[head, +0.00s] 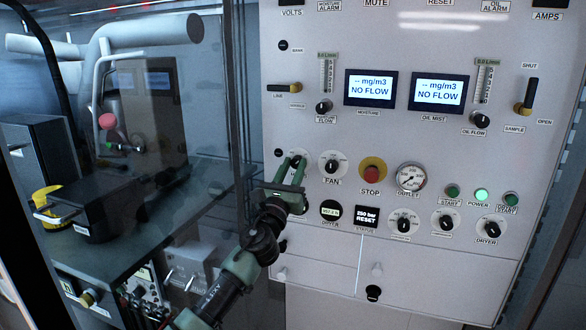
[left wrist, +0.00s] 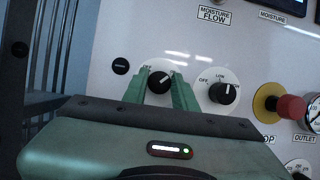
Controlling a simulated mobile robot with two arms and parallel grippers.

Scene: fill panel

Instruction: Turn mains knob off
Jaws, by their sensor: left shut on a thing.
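The mains knob (left wrist: 158,82) is a round black knob on a white dial, left of the FAN knob (left wrist: 223,93) on the pale panel. Its white mark points to the upper right in the left wrist view, and lettering that looks like OFF is at its upper left. My left gripper (head: 293,163), with green fingers, is at this knob, one finger on each side, and shut on it. The fingers also show in the left wrist view (left wrist: 160,76). In the head view the gripper mostly hides the knob. My right gripper is not in view.
Right of the FAN knob (head: 332,164) are the red STOP button (head: 373,173) on yellow and the OUTLET gauge (head: 411,177). Below are more knobs and small displays. A glass-like partition and dark shelf (head: 150,215) stand at left.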

